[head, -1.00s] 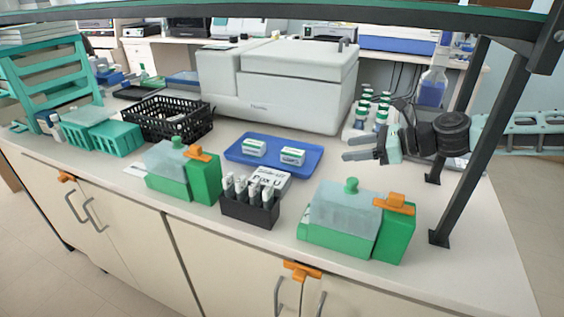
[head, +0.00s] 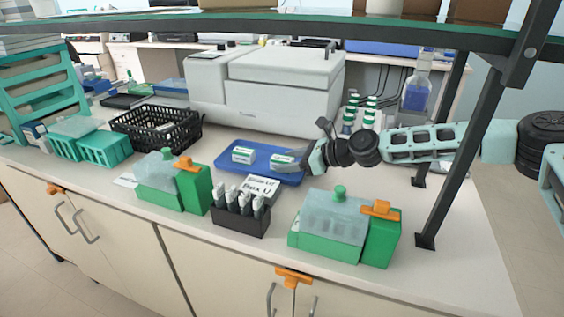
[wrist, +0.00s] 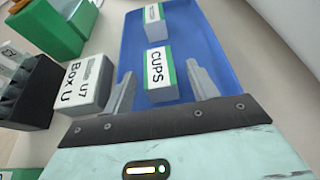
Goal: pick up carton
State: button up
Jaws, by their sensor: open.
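Two small white cartons with green edges lie on a blue tray (head: 232,166). The right carton (head: 282,154) is close to my gripper (head: 292,161). In the wrist view this carton, with "CUPS" on its label (wrist: 158,70), sits between and slightly beyond my two spread fingertips (wrist: 161,76). My gripper is open and empty. The other carton (head: 243,155) lies to the left on the tray and shows farther up in the wrist view (wrist: 154,20). A white box labelled "Box U" (head: 262,187) stands in front of the tray, just left of my fingers in the wrist view (wrist: 84,82).
A dark rack with tubes (head: 240,220) and two green containers, left (head: 160,196) and right (head: 330,232), stand in front. Green-capped bottles (head: 350,118) stand behind my gripper. A large grey machine (head: 270,95) is at the back. A shelf post (head: 455,165) stands at right.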

jog(key=shift+x, duration=1.05)
jog(key=c, duration=1.1)
jog(key=shift+o, duration=0.2)
jog(key=shift+r, duration=0.1)
